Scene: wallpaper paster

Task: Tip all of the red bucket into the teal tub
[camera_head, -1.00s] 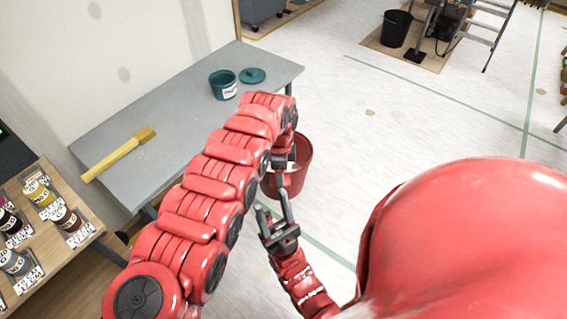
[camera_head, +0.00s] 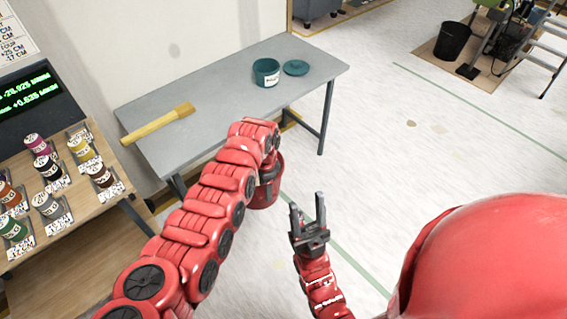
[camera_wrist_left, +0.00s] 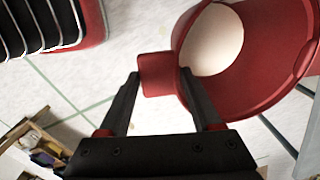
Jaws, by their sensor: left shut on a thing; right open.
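The red bucket (camera_head: 264,192) hangs in the air in front of the table, partly hidden by my left arm. My left gripper (camera_wrist_left: 160,84) is shut on a red tab at the bucket's rim in the left wrist view. There the bucket (camera_wrist_left: 262,85) shows a smooth cream-coloured filling inside. The teal tub (camera_head: 266,75) stands upright on the grey table near its far right end.
A teal lid (camera_head: 297,68) lies beside the tub on the grey table (camera_head: 225,85). A wooden-handled brush (camera_head: 158,122) lies at the table's left. Open floor lies right of the table.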

